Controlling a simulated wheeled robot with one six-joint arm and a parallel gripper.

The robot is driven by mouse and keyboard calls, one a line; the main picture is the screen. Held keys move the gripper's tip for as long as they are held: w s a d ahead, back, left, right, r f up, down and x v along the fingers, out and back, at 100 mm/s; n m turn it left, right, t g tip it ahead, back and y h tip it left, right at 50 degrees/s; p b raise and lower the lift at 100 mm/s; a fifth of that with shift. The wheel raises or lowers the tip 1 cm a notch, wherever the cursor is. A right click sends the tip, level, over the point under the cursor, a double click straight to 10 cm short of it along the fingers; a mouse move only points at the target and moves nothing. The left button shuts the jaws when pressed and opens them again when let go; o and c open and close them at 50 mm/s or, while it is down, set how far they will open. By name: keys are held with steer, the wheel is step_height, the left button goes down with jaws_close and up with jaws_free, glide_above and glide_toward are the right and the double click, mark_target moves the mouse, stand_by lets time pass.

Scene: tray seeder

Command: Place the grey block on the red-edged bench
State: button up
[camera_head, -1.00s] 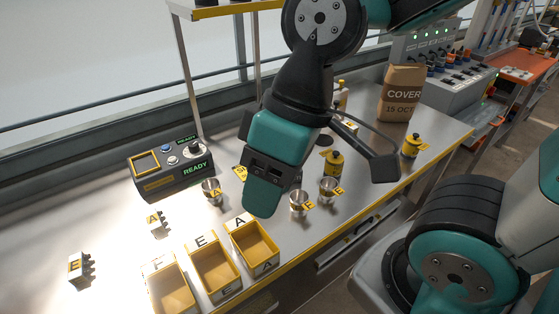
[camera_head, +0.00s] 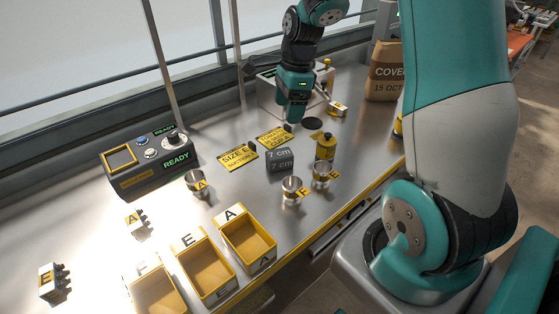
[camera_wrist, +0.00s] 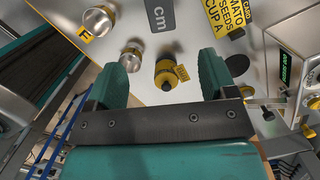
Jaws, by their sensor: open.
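The grey block (camera_head: 280,159), marked "7 cm", sits on the yellow-edged steel bench between a yellow sign and a yellow-black jar. In the wrist view the block (camera_wrist: 161,18) is partly cut off by the top edge. My gripper (camera_head: 290,122) is above the bench, behind the block in the head view and apart from it. In the wrist view my gripper (camera_wrist: 163,55) is open with nothing held, and the jar shows between its fingers.
The yellow-black jar (camera_head: 325,147) and metal cups (camera_head: 292,190) stand close right of the block. Yellow signs (camera_head: 238,157) lie to its left. Yellow bins (camera_head: 248,238) line the front edge. A paper bag (camera_head: 384,78) stands at the back right.

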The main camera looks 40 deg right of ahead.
mark_target(280, 153)
steer(key=f, duration=0.3)
steer(key=a+f, duration=0.1)
steer(key=f, duration=0.6)
steer(key=shift+w+a+f, duration=0.15)
steer(key=shift+w+a, duration=0.1)
steer(key=shift+a, duration=0.1)
steer(key=f, duration=0.2)
steer(key=f+p, duration=0.1)
steer(key=f, duration=0.2)
steer(key=shift+w+a+f, duration=0.1)
steer(key=shift+w+a, duration=0.05)
steer(key=shift+a, duration=0.05)
steer(key=c, duration=1.2)
steer(key=shift+r, duration=0.2)
step_height(280, 153, up, 20)
steer(key=shift+f, duration=0.15)
